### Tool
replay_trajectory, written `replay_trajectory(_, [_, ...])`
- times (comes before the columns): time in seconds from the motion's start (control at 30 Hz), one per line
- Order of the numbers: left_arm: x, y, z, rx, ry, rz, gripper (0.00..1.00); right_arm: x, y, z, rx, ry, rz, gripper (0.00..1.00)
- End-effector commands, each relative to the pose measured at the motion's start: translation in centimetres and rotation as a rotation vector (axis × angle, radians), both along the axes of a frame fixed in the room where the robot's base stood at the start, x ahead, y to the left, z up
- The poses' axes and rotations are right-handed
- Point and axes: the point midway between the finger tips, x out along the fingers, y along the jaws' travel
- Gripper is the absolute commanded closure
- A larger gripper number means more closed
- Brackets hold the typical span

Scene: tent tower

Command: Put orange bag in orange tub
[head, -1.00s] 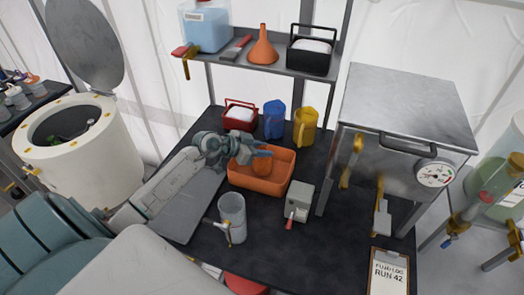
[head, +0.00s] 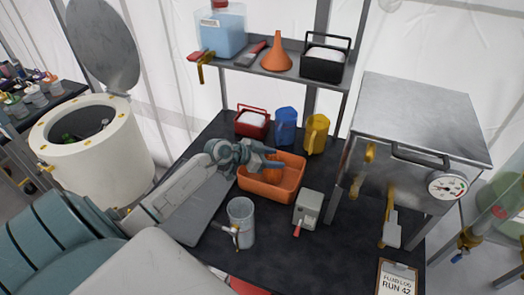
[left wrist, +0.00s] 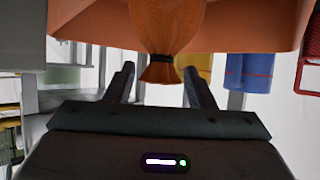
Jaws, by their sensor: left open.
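The orange tub (head: 288,193) stands on the dark bench, and it also shows in the left wrist view (left wrist: 85,22). The orange bag (head: 271,172) is inside the tub, partly hidden by my gripper. In the left wrist view the bag (left wrist: 165,28) has a dark tie round its neck, and its gathered end lies between my finger tips. My left gripper (head: 268,158) is at the tub's back left, over the bag. Its fingers (left wrist: 160,82) are apart, with a gap on each side of the bag's end. My right gripper is not in view.
A red basket (head: 252,123), a blue jug (head: 286,127) and a yellow jug (head: 316,135) stand behind the tub. A clear beaker (head: 241,222) and a grey box with a red lever (head: 308,209) stand in front.

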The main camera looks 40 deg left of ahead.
Motion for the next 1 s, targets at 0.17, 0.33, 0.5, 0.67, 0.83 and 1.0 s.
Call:
replay_trajectory(0.17, [-1.6, 1.1, 0.7, 0.007, 0.001, -0.001, 0.51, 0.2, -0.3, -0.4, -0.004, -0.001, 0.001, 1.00])
replay_trajectory(0.33, [-3.5, 2.3, 1.9, 0.008, 0.002, -0.002, 0.51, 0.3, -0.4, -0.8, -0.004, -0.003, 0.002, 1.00])
replay_trajectory(0.5, [-5.2, 3.4, 3.0, 0.008, 0.003, -0.001, 0.51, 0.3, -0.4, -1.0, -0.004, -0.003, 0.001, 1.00])
replay_trajectory(0.67, [-6.6, 4.2, 4.0, 0.007, 0.004, -0.003, 0.51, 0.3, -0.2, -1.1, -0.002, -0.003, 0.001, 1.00])
replay_trajectory(0.83, [-7.8, 5.0, 4.8, 0.006, 0.003, -0.002, 0.51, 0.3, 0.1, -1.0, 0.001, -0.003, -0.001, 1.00])
replay_trajectory(1.0, [-8.6, 5.4, 5.3, 0.004, 0.002, -0.001, 0.51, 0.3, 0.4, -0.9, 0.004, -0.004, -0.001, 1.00])
